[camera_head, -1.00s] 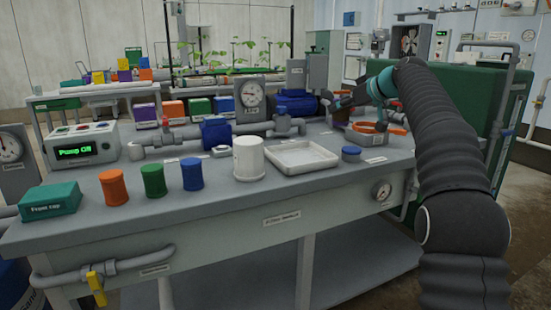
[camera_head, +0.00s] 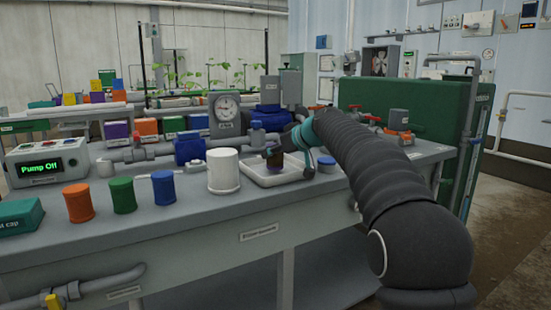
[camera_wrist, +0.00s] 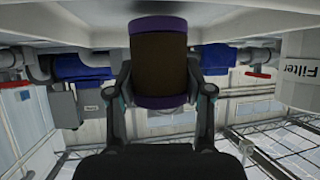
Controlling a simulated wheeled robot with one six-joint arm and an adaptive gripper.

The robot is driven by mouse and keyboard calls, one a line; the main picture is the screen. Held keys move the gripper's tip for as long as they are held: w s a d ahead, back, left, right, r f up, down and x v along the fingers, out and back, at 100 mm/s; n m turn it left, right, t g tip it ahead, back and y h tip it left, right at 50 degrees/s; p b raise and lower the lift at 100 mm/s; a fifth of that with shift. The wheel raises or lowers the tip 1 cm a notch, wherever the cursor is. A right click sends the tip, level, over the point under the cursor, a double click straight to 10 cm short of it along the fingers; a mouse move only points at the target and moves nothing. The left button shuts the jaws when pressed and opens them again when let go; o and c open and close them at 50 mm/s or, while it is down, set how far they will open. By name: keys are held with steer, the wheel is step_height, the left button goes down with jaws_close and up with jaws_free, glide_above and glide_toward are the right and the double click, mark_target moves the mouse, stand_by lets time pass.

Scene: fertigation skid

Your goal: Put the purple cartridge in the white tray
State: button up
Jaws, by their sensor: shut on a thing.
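The purple cartridge (camera_head: 274,160) has purple ends and a dark brown middle. My gripper (camera_head: 284,153) is shut on it and holds it upright within the outline of the white tray (camera_head: 263,184). In the wrist view, which is upside down, the cartridge (camera_wrist: 159,58) sits between the two fingers of my gripper (camera_wrist: 160,92). A pale surface, likely the tray (camera_wrist: 85,14), lies around its lower end. I cannot tell whether the cartridge touches the tray floor. My arm comes in from the right and hides part of the tray's surroundings.
A white cylinder (camera_head: 223,171) stands just left of the tray, and a small blue cap (camera_head: 326,165) sits to its right. Blue (camera_head: 163,187), green (camera_head: 122,195) and orange (camera_head: 78,203) cylinders stand further left. Pipes and a gauge (camera_head: 226,108) are behind.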

steer(key=shift+f, duration=0.45)
steer(key=shift+f, duration=0.1)
steer(key=shift+f, duration=0.15)
steer(key=o, duration=1.2)
steer(key=shift+r, duration=0.2)
steer(key=shift+s+d+r, duration=0.1)
steer(key=shift+r, duration=0.05)
steer(key=b+v, duration=0.1)
steer(key=v, duration=1)
steer(key=shift+s+d, duration=0.25)
